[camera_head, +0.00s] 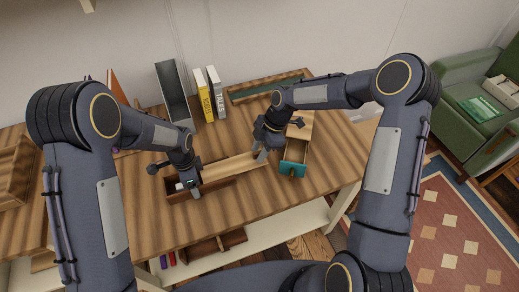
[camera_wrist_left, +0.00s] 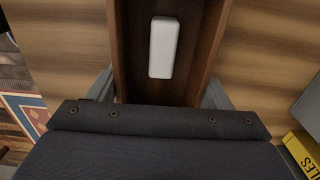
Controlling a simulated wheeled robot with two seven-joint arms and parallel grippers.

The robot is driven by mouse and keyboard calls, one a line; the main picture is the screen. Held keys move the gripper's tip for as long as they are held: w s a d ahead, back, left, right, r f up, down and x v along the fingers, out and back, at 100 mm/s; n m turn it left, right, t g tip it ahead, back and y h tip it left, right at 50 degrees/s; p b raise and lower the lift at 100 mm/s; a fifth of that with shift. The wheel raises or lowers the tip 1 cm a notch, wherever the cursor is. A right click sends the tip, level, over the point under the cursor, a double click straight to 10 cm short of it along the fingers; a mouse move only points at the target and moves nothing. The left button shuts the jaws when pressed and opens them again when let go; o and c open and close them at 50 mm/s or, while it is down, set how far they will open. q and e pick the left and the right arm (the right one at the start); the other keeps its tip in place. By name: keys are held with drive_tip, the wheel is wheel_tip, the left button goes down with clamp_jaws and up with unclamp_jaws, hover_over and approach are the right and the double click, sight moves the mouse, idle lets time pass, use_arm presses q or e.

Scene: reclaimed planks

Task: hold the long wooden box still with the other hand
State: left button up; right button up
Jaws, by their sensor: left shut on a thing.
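The long wooden box (camera_head: 213,187) lies on the striped wooden table, dark brown with its inside partly open. In the left wrist view its walls (camera_wrist_left: 212,45) stand on both sides of a white rounded block (camera_wrist_left: 163,48) lying inside. A lighter flat wooden lid (camera_head: 232,166) lies over the box's far side and reaches out past its right end. My left gripper (camera_head: 189,187) is shut across the box near its left end, one finger outside each wall. My right gripper (camera_head: 262,156) is at the lid's right end; whether its fingers close on it is hard to see.
A small box with a teal drawer front (camera_head: 293,168) stands just right of my right gripper. A grey file holder (camera_head: 174,92), a yellow book (camera_head: 203,96) and a white book (camera_head: 217,92) stand at the back. A green-lined tray (camera_head: 264,88) lies behind. Bare tabletop lies in front.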

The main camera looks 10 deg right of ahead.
drive_tip(key=shift+r, duration=0.1)
drive_tip(key=v, duration=1.1)
drive_tip(key=shift+r, duration=0.4)
drive_tip(key=shift+d, duration=0.1)
use_arm(q)
drive_tip(key=o, duration=1.2)
drive_tip(key=shift+o, duration=0.2)
wheel_tip(320, 180, up, 7)
drive_tip(key=p, duration=0.4)
use_arm(e)
wheel_tip(320, 180, up, 4)
drive_tip(key=shift+r, duration=0.1)
